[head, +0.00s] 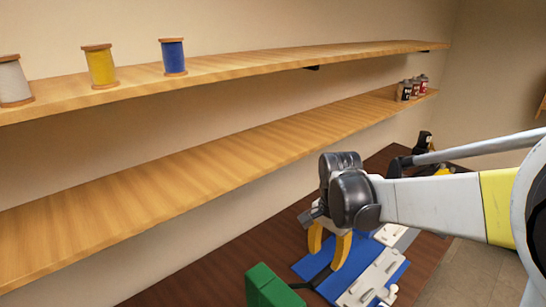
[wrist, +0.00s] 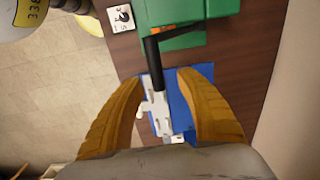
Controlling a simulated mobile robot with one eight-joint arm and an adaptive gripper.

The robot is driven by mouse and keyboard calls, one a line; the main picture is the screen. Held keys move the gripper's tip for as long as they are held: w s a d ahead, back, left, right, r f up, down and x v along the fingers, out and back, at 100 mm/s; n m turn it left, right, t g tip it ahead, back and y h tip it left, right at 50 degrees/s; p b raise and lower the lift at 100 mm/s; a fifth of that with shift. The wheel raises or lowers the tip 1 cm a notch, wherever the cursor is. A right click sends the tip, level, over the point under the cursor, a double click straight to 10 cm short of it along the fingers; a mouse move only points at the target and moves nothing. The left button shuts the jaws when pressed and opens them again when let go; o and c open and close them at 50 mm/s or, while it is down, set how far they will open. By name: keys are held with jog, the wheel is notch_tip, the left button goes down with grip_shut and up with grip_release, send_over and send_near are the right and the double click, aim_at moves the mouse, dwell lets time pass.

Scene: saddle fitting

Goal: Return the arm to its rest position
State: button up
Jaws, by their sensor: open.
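My gripper (head: 330,249) hangs from my arm above the dark wooden table, with its yellow-brown fingers pointing down. In the wrist view my gripper (wrist: 158,85) has its two ribbed fingers spread wide. Nothing is held between them. Below the fingers lie a blue mat (head: 311,266) and pale metal parts (head: 372,283). A dark handle-like bar (wrist: 153,62) shows between the fingers, lower down and apart from them. It runs between the green block and a pale metal piece (wrist: 155,107).
A green block (head: 268,287) stands on the table (head: 215,285) near the gripper. Two wall shelves run behind: the upper one (head: 240,69) holds thread spools (head: 173,57), the lower one (head: 150,172) small bottles (head: 412,89). A dark and yellow object (head: 424,142) stands at the table's back.

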jog(key=s+f+n+t+b, duration=0.7)
jog(key=s+f+n+b, duration=0.3)
jog(key=s+b, duration=0.3)
jog(key=d+b, duration=0.1)
jog(key=b, duration=0.2)
jog(key=shift+s+n, duration=0.3)
jog(key=shift+s, duration=0.05)
